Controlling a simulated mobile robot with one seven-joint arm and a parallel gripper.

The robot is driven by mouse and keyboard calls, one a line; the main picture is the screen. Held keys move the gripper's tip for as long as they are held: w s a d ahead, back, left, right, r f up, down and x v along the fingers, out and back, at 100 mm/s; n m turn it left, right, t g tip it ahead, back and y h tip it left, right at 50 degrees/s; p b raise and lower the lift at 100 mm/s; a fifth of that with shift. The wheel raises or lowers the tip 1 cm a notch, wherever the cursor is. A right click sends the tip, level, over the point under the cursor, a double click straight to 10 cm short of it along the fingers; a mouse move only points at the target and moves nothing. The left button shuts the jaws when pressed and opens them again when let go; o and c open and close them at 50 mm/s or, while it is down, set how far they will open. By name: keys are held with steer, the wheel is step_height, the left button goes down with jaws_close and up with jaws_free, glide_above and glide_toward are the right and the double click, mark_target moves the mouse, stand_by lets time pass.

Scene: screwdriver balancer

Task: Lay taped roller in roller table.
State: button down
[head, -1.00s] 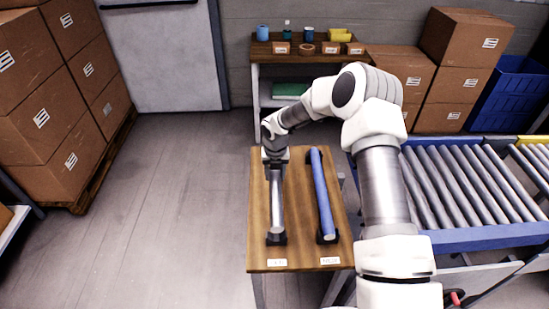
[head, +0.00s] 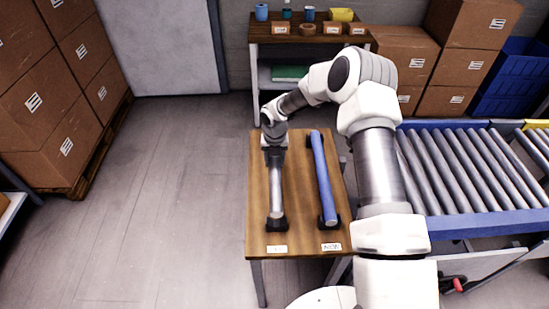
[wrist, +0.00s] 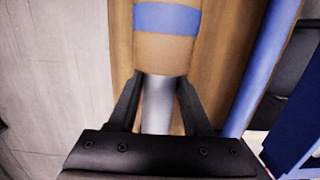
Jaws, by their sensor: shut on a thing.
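The taped roller is a grey metal roller (head: 276,185) lying lengthwise on the left of a wooden table, its near end at a black cradle. In the wrist view it has a tan wrapped section (wrist: 163,52) with a blue band. My gripper (wrist: 160,82) is shut on the bare grey part beside the tan wrap. In the head view my gripper (head: 274,143) is at the roller's far end and hides it. I cannot tell whether that end is lifted. The roller table (head: 480,224) has a blue frame and several grey rollers, to the right behind my arm.
A blue roller (head: 323,178) lies parallel to the right on the wooden table (head: 300,205), in black cradles. Labels sit on the near edge, the right one reading "NEW". A shelf bench (head: 310,38) stands behind. Stacked boxes (head: 55,95) stand left. The floor left of the table is clear.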

steer(key=shift+f+b, duration=1.9)
steer(key=shift+f, duration=0.95)
steer(key=shift+c, duration=1.3)
jaws_free()
step_height(320, 180, up, 17)
steer(key=s, duration=0.2)
steer(key=shift+r, duration=0.2)
